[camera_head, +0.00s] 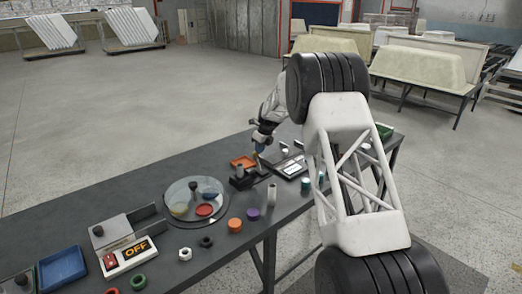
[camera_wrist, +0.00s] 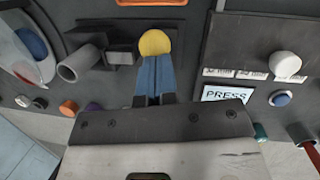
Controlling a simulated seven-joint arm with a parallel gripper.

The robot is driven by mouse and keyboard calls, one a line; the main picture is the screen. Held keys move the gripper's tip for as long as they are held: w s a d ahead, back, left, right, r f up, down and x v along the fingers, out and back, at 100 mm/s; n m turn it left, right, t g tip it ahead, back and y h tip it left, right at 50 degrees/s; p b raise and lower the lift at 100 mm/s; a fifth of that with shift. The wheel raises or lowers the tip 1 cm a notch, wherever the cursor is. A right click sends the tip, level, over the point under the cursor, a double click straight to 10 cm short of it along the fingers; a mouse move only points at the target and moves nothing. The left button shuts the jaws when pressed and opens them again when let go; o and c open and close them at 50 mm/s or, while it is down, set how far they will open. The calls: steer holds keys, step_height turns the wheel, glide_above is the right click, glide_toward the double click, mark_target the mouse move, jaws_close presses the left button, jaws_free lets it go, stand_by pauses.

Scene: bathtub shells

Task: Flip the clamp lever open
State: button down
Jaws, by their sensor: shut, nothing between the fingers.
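The clamp (camera_head: 240,181) is a dark block fixture on the table; its black blocks (camera_wrist: 117,45) also show in the wrist view. A yellow round knob (camera_wrist: 155,42), which looks like the lever's end, shows just beyond my fingertips. My gripper (camera_head: 258,151) points down over the clamp. Its blue fingers (camera_wrist: 154,62) are closed together with nothing between them. The fingertips overlap the knob's near edge in the wrist view; I cannot tell whether they touch it. The lever's shaft is mostly hidden behind the fingers.
A grey cylinder (camera_wrist: 80,63) stands beside the clamp. A round turntable (camera_head: 180,208) lies to the left. A panel with a PRESS label (camera_wrist: 226,93) and a white knob (camera_wrist: 285,64) is to the right. An orange tray (camera_head: 243,162) lies behind the clamp.

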steer(key=shift+d+r, duration=0.1)
steer(key=shift+d, duration=0.05)
stand_by(0.5)
steer(key=s+d+v, duration=0.1)
steer(key=v, duration=1.1)
steer(key=shift+r, duration=0.15)
steer(key=shift+d, duration=0.15)
steer(key=shift+s+r, duration=0.1)
